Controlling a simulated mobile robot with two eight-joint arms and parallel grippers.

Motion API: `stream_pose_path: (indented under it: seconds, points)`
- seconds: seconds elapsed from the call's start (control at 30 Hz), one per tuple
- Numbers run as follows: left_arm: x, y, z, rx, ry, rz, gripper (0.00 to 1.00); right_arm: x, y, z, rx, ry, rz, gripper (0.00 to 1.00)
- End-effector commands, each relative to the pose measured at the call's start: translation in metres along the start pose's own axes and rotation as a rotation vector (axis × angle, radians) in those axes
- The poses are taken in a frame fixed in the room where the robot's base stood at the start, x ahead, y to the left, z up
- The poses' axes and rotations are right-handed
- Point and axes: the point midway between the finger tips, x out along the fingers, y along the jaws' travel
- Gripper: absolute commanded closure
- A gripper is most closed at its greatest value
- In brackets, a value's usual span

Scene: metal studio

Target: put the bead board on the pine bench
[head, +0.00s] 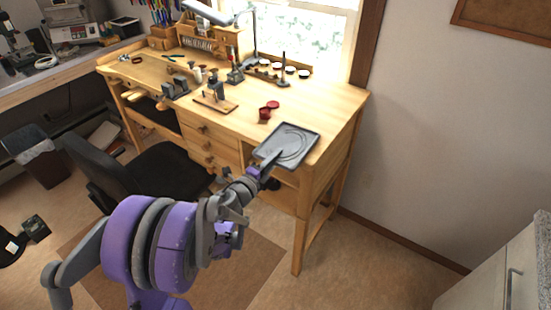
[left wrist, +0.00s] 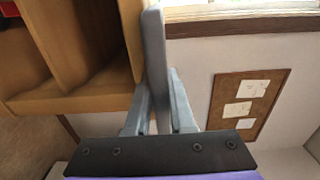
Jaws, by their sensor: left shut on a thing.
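The bead board (head: 288,144) is a flat dark grey tray with curved grooves. In the head view it is over the front right corner of the pine bench (head: 338,103), its near edge about at the bench's front edge. I cannot tell whether it touches the top. My left gripper (head: 270,163) is shut on the board's near edge. In the left wrist view the board (left wrist: 154,50) shows edge-on, a grey strip between the fingers of my left gripper (left wrist: 155,108). My right gripper is not in view.
A small wooden block with tools (head: 216,101) and a lamp (head: 252,40) are farther along the bench. A black chair (head: 160,170) stands in front. The bench's right end behind the board is clear.

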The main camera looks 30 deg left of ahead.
Motion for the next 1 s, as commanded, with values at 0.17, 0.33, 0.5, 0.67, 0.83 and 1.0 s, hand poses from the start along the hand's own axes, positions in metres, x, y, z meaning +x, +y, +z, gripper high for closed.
stream_pose_path:
  seconds: [0.17,0.33,0.5,0.67,0.83,1.0]
  points:
    - [0.0,0.003,0.0,0.0,0.0,0.0,0.71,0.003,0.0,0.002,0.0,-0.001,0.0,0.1]
    - [0.0,0.002,0.0,0.0,0.0,0.0,0.48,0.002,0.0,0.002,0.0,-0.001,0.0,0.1]
    - [0.0,0.002,0.0,0.0,0.0,0.0,0.48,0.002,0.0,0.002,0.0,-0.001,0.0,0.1]
    - [0.0,-0.003,0.0,0.0,0.0,-0.001,0.48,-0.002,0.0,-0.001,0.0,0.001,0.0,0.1]
    - [-0.028,0.001,0.001,-0.001,-0.003,0.0,0.48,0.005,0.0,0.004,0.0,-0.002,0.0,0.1]
    - [-0.066,0.001,0.001,0.001,-0.003,0.001,0.48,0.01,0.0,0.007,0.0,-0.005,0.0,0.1]
